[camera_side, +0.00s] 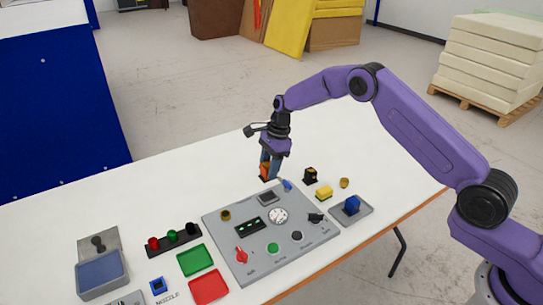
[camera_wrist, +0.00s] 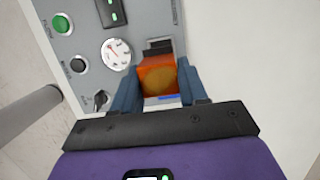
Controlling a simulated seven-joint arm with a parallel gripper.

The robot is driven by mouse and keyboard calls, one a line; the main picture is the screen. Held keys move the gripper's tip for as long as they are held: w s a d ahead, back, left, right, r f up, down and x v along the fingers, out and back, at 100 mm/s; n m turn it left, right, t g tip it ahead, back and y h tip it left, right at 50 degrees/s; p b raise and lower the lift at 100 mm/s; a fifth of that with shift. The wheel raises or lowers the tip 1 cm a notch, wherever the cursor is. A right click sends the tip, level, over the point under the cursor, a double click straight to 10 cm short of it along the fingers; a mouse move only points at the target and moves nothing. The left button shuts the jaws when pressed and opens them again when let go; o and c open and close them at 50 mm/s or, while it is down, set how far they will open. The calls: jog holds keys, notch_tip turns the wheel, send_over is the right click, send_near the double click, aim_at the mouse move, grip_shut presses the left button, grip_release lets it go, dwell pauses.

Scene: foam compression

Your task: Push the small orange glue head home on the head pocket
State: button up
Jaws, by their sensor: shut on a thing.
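The small orange glue head (camera_wrist: 159,78) is between the two blue fingers of my gripper (camera_wrist: 158,90) in the wrist view. In the side view the orange head (camera_side: 265,171) shows at the fingertips of my gripper (camera_side: 268,165), near the back edge of the grey panel. My gripper is shut on it. The head pocket (camera_side: 267,197) seems to be the grey block with a dark top on the panel, just below the head in the picture. The wrist view shows a dark part (camera_wrist: 158,46) just beyond the head. I cannot tell whether head and pocket touch.
The grey panel (camera_side: 232,268) carries a gauge (camera_side: 278,216), knobs and buttons. Green (camera_side: 195,260) and red (camera_side: 208,287) squares lie left. The table behind is clear.

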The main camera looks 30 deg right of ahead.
jog(key=shift+d+f+x, duration=0.1)
jog(key=shift+d+x, duration=0.15)
jog(key=shift+x, duration=0.85)
jog(key=shift+d+f+x, duration=0.1)
jog(key=shift+d+x, duration=0.2)
jog(key=shift+x, duration=0.85)
jog(key=shift+d+x, duration=0.25)
jog(key=shift+x, duration=0.85)
jog(key=shift+f, duration=0.75)
jog(key=o, duration=1.2)
jog(key=shift+o, duration=0.2)
jog(key=v, duration=1.7)
jog(key=s+a+r+n, duration=0.5)
jog(key=s+r+n, duration=0.15)
jog(key=s, duration=0.25)
jog(key=s+a+r+n+h, duration=0.1)
jog(key=s+r+n+h, duration=0.15)
jog(key=s+n, duration=0.9)
jog(key=s+d+n, duration=0.5)
jog(key=s+n, duration=0.1)
jog(key=s, duration=0.7)
jog(key=s+d+n, duration=0.6)
jog(key=s, duration=0.7)
jog(key=shift+f+n, duration=0.25)
jog(key=shift+n, duration=0.05)
